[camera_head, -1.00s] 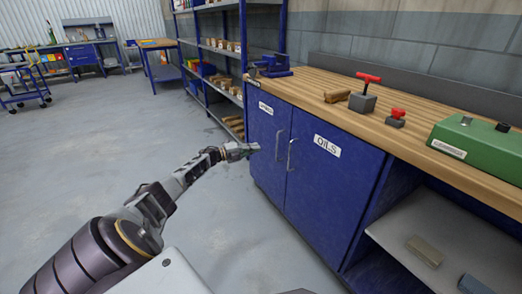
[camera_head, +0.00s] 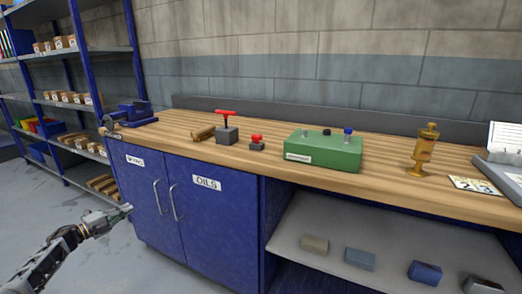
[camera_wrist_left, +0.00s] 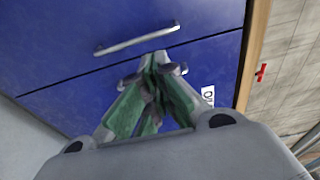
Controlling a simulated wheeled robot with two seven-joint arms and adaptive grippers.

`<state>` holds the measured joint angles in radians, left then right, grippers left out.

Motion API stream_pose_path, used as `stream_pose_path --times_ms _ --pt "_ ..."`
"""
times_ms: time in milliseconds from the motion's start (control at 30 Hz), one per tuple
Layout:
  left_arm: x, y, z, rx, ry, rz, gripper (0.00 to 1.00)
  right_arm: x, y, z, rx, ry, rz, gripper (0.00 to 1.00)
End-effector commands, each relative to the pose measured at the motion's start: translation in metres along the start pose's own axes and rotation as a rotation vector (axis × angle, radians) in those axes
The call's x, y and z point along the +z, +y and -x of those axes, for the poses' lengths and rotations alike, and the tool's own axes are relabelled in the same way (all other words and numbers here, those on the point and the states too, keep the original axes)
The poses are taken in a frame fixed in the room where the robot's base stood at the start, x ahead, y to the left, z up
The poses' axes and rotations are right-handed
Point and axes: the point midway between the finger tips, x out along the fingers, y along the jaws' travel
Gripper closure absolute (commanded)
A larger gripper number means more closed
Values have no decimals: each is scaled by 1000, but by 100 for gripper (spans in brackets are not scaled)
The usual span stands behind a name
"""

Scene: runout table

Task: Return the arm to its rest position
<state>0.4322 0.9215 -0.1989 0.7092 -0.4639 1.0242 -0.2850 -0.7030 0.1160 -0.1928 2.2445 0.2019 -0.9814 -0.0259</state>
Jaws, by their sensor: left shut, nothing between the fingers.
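My left arm comes in from the lower left of the head view. Its gripper (camera_head: 122,211) is in front of the blue cabinet doors (camera_head: 145,222), left of the two door handles (camera_head: 174,200). In the left wrist view the gripper's greenish fingers (camera_wrist_left: 152,68) are closed together with nothing between them. They overlap one door handle (camera_wrist_left: 178,69) in that picture; whether they touch it I cannot tell. The other handle (camera_wrist_left: 136,40) shows clear of the fingers. Both doors look shut. My right gripper is out of view.
The wooden worktop (camera_head: 400,180) carries a blue vise (camera_head: 134,113), red-handled tools (camera_head: 227,133), a green box (camera_head: 324,150) and a brass piece (camera_head: 424,148). An open shelf (camera_head: 310,225) holds several small blocks. Shelving (camera_head: 75,85) stands at left; grey floor (camera_head: 40,215) is open.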

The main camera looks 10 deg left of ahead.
Motion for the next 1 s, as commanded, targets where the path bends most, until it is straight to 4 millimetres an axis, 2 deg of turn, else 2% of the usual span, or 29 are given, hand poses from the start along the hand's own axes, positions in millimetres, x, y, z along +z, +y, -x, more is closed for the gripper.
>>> stream_pose_path --times_ms 167,367,700,1000 --pt "-11 11 -15 1 -19 25 100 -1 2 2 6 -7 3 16" --pt "-35 35 -44 5 -71 86 100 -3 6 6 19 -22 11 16" --pt "-92 80 -88 23 -197 234 100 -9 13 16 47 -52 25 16" --pt "-148 115 -107 52 -317 388 100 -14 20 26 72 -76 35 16"
